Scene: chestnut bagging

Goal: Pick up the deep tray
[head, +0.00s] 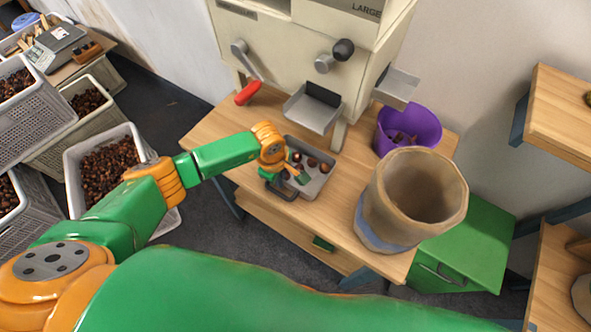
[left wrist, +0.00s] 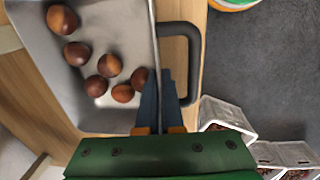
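The deep tray (head: 318,187) is a grey metal tray with a dark handle, on the wooden table below the machine's chute. Several brown chestnuts (left wrist: 108,65) lie in it. In the left wrist view the tray (left wrist: 125,25) fills the left side, with its black handle (left wrist: 194,62) sticking out to the right. My left gripper (head: 284,178) is at the handle side of the tray. Its blue fingers (left wrist: 159,85) stand close together on either side of the tray's rim and look shut on it. They hide part of the handle's near end. My right gripper is not in view.
The cream machine (head: 300,50) stands behind the tray, with a metal chute (head: 312,110) above it. A purple bucket (head: 425,125) and a tan sack-like container (head: 385,205) stand to the right. Crates of chestnuts (head: 75,165) are on the floor at left.

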